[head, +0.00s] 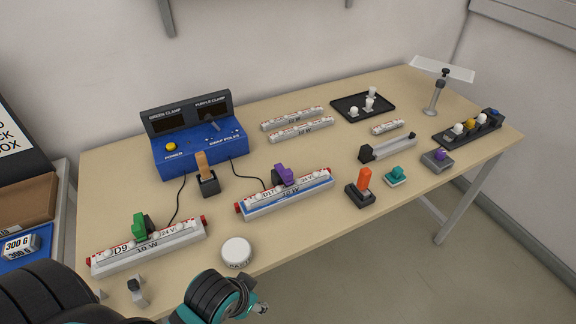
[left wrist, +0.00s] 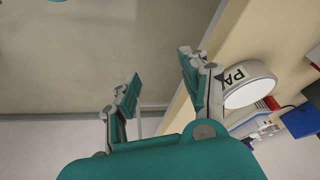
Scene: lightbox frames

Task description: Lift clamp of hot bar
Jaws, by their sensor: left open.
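A bar marked 10 W (head: 165,246) lies at the front left, with a green clamp (head: 139,226) on it. A second bar (head: 262,206) lies at the front middle, with a purple clamp (head: 285,174) on it. A blue power box (head: 190,157) has two dark displays labelled GREEN CLAMP and PURPLE CLAMP; I see no reading, and cannot tell which bar is hot. My left gripper (head: 262,308) is near the table's front edge, below the paste jar. In the left wrist view it (left wrist: 157,68) is open and empty, apart from both clamps. My right gripper is not in view.
A white paste jar (head: 237,252) stands at the front edge, also beside my fingers in the wrist view (left wrist: 250,88). A brown-handled holder (head: 207,180) stands between the bars. An orange-handled block (head: 361,189) is right. Spare bars (head: 300,131) and a black tray (head: 345,106) are behind.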

